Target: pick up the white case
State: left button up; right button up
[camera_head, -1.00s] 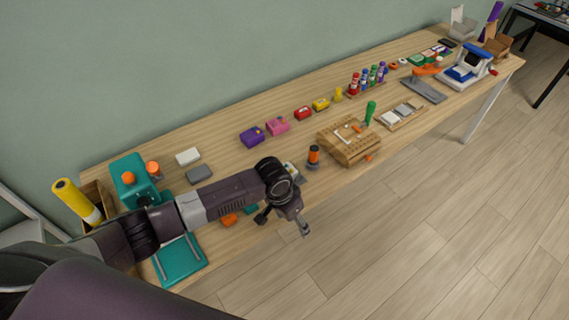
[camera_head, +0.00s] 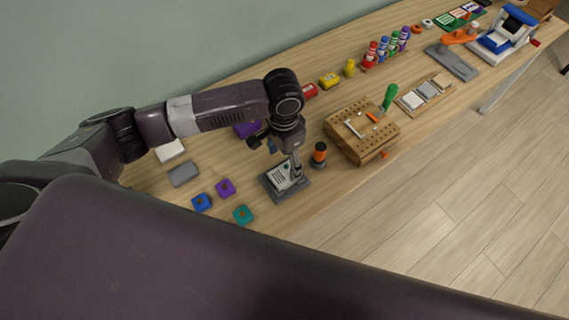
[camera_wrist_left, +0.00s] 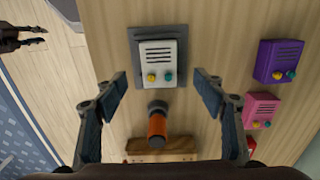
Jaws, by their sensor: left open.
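The white case (camera_head: 281,174) lies on a dark grey square plate (camera_head: 269,194) near the front edge of the table. In the left wrist view the white case (camera_wrist_left: 158,54) shows dark slots, a yellow knob and a teal knob. My left gripper (camera_head: 277,155) is above the case in the head view and partly covers it. In the left wrist view my left gripper (camera_wrist_left: 164,84) is open and empty, its fingers spread wider than the case.
An orange and black cylinder (camera_head: 319,154) stands close beside the plate, also between the fingers' line of view. A pegboard block (camera_head: 345,131) is to its right. Purple (camera_wrist_left: 276,62) and pink (camera_wrist_left: 262,109) cases lie apart. Small blue, purple and teal blocks lie left of the plate.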

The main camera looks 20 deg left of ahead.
aim_at(282, 175)
pick_arm(q)
jog(key=shift+w+f, duration=0.1)
jog(key=shift+f, duration=0.3)
jog(key=shift+s+d+f, duration=0.1)
jog(key=shift+s+f, duration=0.35)
jog(key=shift+s+f+p, duration=0.15)
jog(key=shift+f+p, duration=0.2)
jog(key=shift+f, duration=0.45)
jog(key=f, duration=0.2)
jog(key=f+p, duration=0.1)
jog(key=f, duration=0.1)
jog(key=shift+w+a, duration=0.2)
jog(key=shift+a, duration=0.15)
jog(key=shift+s+f, duration=0.1)
jog(key=shift+f, duration=0.3)
jog(key=c, duration=1.2)
jog(key=shift+c, duration=0.6)
pick_arm(e)
jog(key=shift+s+r, duration=0.55)
jog(key=shift+r, duration=0.15)
pick_arm(q)
jog(key=shift+r, duration=0.15)
